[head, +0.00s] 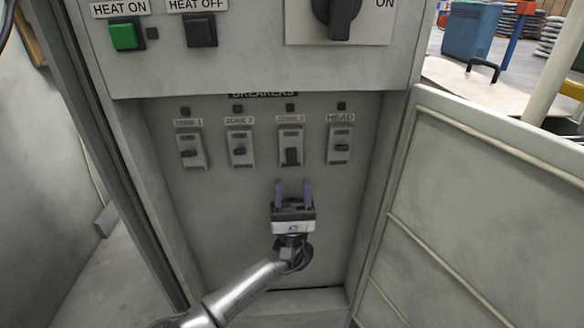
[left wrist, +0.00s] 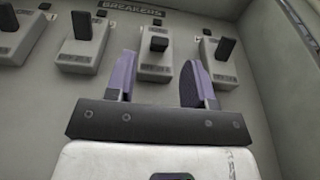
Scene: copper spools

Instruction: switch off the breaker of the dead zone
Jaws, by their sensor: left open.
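A row of breakers sits in the recess of a grey cabinet: zone 1 (head: 190,150), zone 2 (head: 239,150), zone 3 (head: 290,147) and head (head: 340,146). The zone 3 lever (head: 291,156) sits differently from the other levers, lower and more upright in the head view. The small lamps above the breakers, such as the zone 3 lamp (head: 290,107), look dark. My left gripper (head: 293,188) is open and empty just below the zone 3 breaker. In the left wrist view its fingers (left wrist: 160,72) flank the lower part of that breaker (left wrist: 154,67). My right gripper is out of view.
Above the recess, a panel holds a green heat on button (head: 124,36), a black heat off button (head: 199,30) and a rotary switch (head: 338,16). An open cabinet door (head: 480,210) stands at the right.

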